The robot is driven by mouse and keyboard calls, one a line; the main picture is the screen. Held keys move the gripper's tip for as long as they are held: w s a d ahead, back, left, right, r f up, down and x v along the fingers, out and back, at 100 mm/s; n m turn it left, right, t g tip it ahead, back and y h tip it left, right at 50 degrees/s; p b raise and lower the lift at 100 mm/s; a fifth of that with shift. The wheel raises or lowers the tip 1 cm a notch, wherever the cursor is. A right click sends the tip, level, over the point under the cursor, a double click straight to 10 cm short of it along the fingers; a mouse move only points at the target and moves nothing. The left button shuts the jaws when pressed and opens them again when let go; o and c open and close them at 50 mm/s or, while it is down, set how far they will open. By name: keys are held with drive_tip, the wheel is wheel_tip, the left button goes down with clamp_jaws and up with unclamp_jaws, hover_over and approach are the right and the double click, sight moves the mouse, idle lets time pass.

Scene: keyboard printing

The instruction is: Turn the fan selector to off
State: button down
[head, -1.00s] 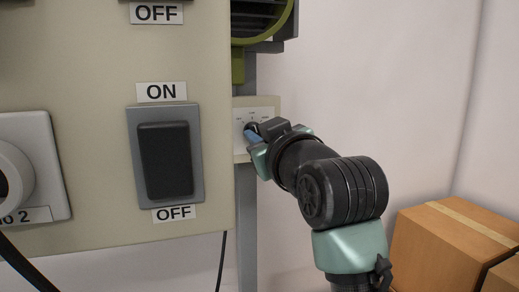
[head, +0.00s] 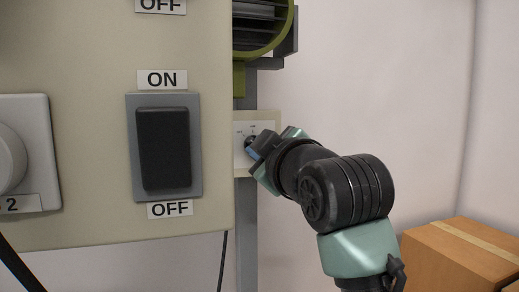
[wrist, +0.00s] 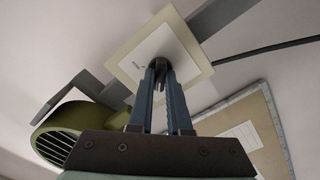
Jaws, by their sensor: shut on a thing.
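The fan selector is a dark knob on a small pale square plate (head: 242,158), mounted on a grey post right of the big beige panel. My gripper (head: 253,149) reaches it from the right, its blue fingers at the knob. In the wrist view the plate (wrist: 194,64) appears tilted, and the fingers (wrist: 160,72) are shut around the dark knob (wrist: 165,45) in its middle. Small marks are printed around the knob, but they are too small to read. The fingers partly hide the knob, so its exact pointing is unclear.
A green-rimmed fan (head: 262,28) sits above the plate; it also shows in the wrist view (wrist: 62,125). The beige panel (head: 85,75) carries a black ON/OFF rocker switch (head: 164,148) left of my gripper. Cardboard boxes (head: 458,257) stand at the lower right. The wall side is clear.

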drive_tip(key=c, duration=0.9)
unclamp_jaws()
drive_tip(key=shift+o, duration=0.2)
drive_tip(key=shift+s, duration=0.1)
drive_tip(key=b+v, duration=0.5)
drive_tip(key=v, duration=0.7)
drive_tip(key=shift+s, duration=0.4)
drive_tip(key=shift+d+r, duration=0.1)
drive_tip(key=shift+d, duration=0.05)
